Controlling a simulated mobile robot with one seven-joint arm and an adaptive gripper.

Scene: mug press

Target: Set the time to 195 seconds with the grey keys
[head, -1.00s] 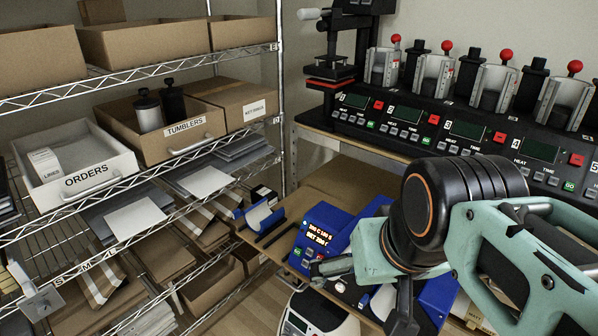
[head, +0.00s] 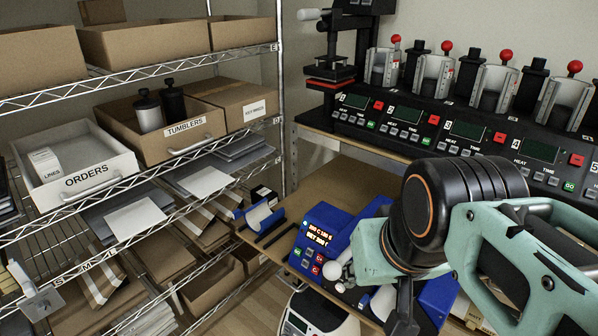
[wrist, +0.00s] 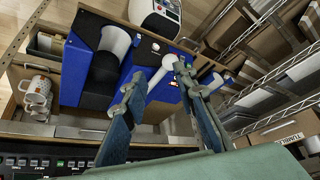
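The blue mug press (head: 318,222) stands on the low wooden bench in the head view, its control panel facing left. Its lit orange display (head: 318,233) shows two lines, too blurred to read surely. Small keys, some red (head: 316,270), sit below the display; I cannot single out the grey keys clearly. A white ball-ended lever (head: 333,270) juts out by the panel; it also shows beyond the fingers in the wrist view (wrist: 169,61). My gripper (wrist: 157,78) has its fingers apart, over the press. Contact with a key or the lever cannot be told.
A row of black presses with red-knobbed levers (head: 506,54) lines the back counter. A wire shelf with an orders bin (head: 85,180) and boxes is at left. A white device (head: 312,318) stands below the press. Mugs (wrist: 38,95) are at left in the wrist view.

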